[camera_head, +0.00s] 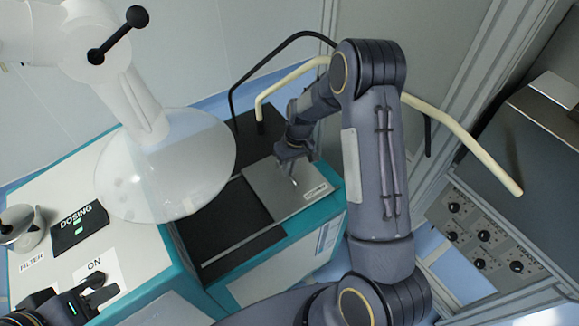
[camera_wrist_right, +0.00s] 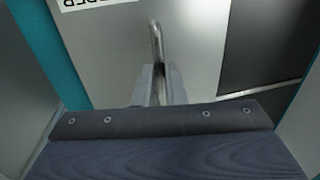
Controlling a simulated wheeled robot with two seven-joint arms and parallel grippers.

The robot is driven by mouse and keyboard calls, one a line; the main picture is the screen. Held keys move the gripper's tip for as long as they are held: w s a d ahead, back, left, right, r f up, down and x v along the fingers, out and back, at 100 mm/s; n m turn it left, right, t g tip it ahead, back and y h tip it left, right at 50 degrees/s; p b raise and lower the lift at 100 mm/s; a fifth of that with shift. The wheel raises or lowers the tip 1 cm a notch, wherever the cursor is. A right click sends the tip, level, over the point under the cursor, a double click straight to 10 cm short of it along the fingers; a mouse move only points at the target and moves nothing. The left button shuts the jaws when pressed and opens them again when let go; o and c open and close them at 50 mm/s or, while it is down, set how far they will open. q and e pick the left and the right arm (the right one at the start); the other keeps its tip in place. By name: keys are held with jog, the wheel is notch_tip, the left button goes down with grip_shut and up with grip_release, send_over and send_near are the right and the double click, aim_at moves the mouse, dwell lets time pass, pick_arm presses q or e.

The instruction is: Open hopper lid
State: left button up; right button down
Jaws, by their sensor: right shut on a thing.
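The hopper lid (camera_head: 272,198) is a flat silver plate with a small label on top of the teal-edged machine. It lies beside a dark recessed-looking area, and it fills much of the right wrist view (camera_wrist_right: 195,45). A thin metal bar handle (camera_wrist_right: 156,42) stands on it. My right gripper (camera_wrist_right: 160,88) is shut on this handle, close above the plate. In the head view the right gripper (camera_head: 293,165) partly covers the lid's far side. My left gripper (camera_head: 82,296) is at the lower left, by the ON switch; its fingers are not clear.
A clear round disc (camera_head: 165,170) under a white arm hangs over the machine's left part. A DOSING panel (camera_head: 80,228) and a FILTER cap (camera_head: 25,228) are at the left. A cream pipe (camera_head: 465,145) passes behind my right arm. A knob panel (camera_head: 480,235) stands at right.

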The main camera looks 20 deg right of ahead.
jog(key=a, duration=0.4)
jog(key=s+a+b, duration=0.1)
jog(key=a, duration=0.3)
jog(key=a+b, duration=0.1)
jog(key=a, duration=0.3)
jog(key=shift+s+a, duration=0.4)
jog(key=c, duration=1.5)
grip_release()
jog(key=shift+d, duration=0.15)
